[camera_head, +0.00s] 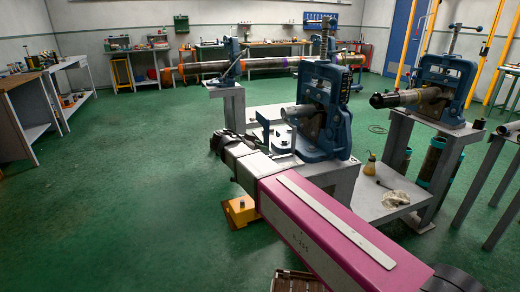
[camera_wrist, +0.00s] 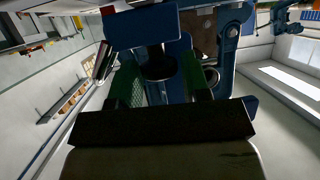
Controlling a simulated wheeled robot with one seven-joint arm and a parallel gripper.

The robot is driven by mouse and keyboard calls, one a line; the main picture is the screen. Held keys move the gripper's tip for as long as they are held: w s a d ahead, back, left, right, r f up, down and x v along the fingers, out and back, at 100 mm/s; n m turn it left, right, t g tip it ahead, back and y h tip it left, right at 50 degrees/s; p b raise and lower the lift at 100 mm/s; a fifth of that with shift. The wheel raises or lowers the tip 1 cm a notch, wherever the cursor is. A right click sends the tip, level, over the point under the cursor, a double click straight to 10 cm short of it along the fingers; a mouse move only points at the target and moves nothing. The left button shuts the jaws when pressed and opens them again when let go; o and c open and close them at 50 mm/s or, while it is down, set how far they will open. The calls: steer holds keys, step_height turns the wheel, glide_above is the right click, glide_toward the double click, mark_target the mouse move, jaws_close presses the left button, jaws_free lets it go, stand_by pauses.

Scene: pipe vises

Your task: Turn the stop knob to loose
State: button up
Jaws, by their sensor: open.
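A small stop with an upright blue plate (camera_head: 265,128) stands on the grey bench beside the near blue vise (camera_head: 322,112). A dark part by it may be the stop knob, but it is too small to tell. In the wrist view the blue plate (camera_wrist: 142,27) is close, with a dark round knob-like part (camera_wrist: 160,66) beneath it. My gripper (camera_wrist: 163,84) is open, its two fingers on either side of this part; contact cannot be told. In the head view my gripper (camera_head: 226,146) is at the bench's left edge, its fingertips unclear. The knob's setting cannot be read.
A pipe (camera_head: 298,111) sits in the near vise. A second vise (camera_head: 445,82) holds a dark-ended pipe at right. An oil can (camera_head: 370,165) and a pale rag (camera_head: 396,199) lie on the lower shelf. Green floor (camera_head: 120,190) is free at left.

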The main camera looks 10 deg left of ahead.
steer(key=shift+c, duration=0.2)
steer(key=c, duration=0.5)
steer(key=shift+c, duration=0.2)
steer(key=shift+s+d+n+t+y, duration=0.1)
steer(key=shift+n+t+y, duration=0.45)
steer(key=shift+n+y, duration=0.15)
steer(key=shift+s+d+n+t+y, duration=0.1)
steer(key=shift+n+t+y, duration=0.5)
steer(key=shift+n, duration=0.1)
steer(key=shift+n+t+y, duration=0.85)
steer(key=shift+n+y, duration=0.65)
steer(key=o, duration=0.6)
